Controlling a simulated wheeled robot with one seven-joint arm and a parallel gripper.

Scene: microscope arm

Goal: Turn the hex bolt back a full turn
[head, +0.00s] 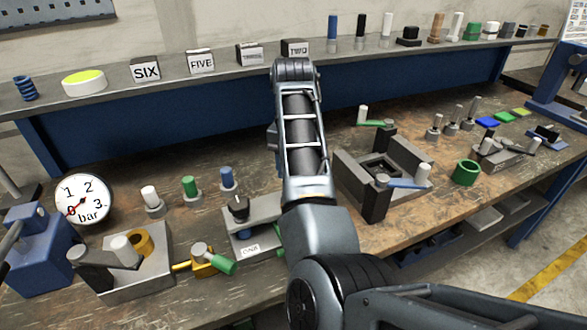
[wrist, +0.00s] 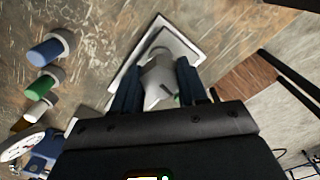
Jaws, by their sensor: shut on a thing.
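A grey bolt-like piece (wrist: 158,82), which I take for the hex bolt, stands between the two dark blue fingers of my gripper (wrist: 155,88) in the wrist view. The fingers are shut on its sides; its hex shape is not clear. It sits over a pale-edged plate (wrist: 188,36). In the head view, a grey bracket fixture (head: 268,213) with a dark knob (head: 239,207) stands just left of my arm, partly covered by it. My gripper is hidden behind my arm there.
White (head: 151,197), green (head: 190,187) and blue (head: 228,178) pegs stand behind the fixture. A pressure gauge (head: 84,201) is at left. A yellow valve with a green handle (head: 220,264) is close in front. A grey block fixture (head: 350,180) stands at right.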

